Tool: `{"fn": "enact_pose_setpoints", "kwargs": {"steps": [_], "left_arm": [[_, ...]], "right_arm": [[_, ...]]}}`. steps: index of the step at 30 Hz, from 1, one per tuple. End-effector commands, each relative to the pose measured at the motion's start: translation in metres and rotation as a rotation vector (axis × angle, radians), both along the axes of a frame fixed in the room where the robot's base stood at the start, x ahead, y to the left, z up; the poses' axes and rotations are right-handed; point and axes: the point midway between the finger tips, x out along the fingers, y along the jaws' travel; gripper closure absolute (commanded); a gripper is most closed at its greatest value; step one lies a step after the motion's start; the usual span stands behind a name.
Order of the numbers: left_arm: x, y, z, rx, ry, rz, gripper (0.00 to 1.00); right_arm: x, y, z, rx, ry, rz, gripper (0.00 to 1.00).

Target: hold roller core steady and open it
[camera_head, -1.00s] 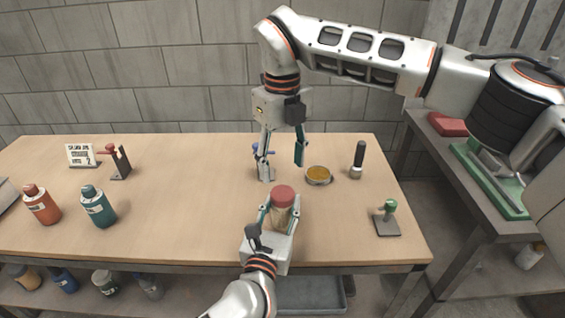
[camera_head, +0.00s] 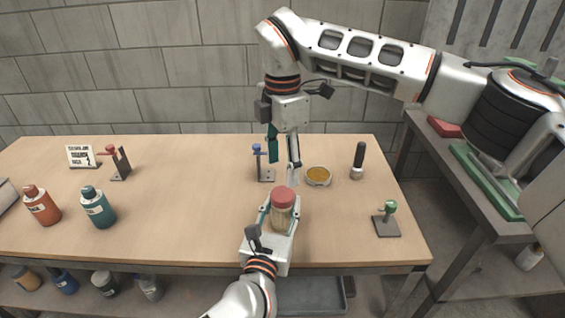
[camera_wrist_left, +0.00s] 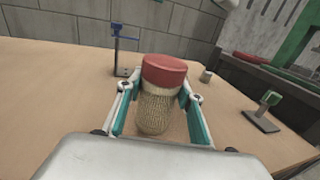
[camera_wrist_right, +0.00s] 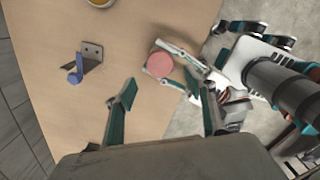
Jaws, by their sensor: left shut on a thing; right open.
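The roller core (camera_head: 282,215) is an upright tan mesh tube with a red cap (camera_head: 284,194). My left gripper (camera_head: 281,208) is shut around its body near the table's front edge. In the left wrist view, the mesh body (camera_wrist_left: 155,110) stands between the two fingers, with the red cap (camera_wrist_left: 164,69) above them. My right gripper (camera_head: 284,172) is open and empty, pointing down just above and behind the cap. In the right wrist view, the red cap (camera_wrist_right: 160,64) shows beyond the open fingertips, a little above the line between them.
A blue-handled stand (camera_head: 258,160) is behind the core, with a round yellow dish (camera_head: 318,176) and a black-handled tool (camera_head: 358,160) to the right. A green-knobbed stand (camera_head: 387,220) is near the right edge. Red (camera_head: 41,207) and teal (camera_head: 98,208) bottles stand left.

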Motion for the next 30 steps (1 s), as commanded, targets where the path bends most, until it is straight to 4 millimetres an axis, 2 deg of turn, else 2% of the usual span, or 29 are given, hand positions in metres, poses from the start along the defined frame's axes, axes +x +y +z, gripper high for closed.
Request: {"fn": "enact_pose_setpoints", "kwargs": {"steps": [8, 21, 30], "left_arm": [[0.0, 0.0, -0.001, 0.0, 0.002, 0.0, 1.0], [0.0, 0.0, -0.001, 0.0, 0.002, 0.0, 1.0], [0.0, 0.0, -0.001, 0.0, 0.002, 0.0, 1.0]], "right_arm": [[0.0, 0.0, -0.01, -0.001, 0.003, -0.099, 0.45], [0.0, 0.0, -0.069, 0.0, 0.002, -0.098, 0.45], [0.0, 0.0, -0.081, 0.0, 0.0, -0.098, 0.45]]}}
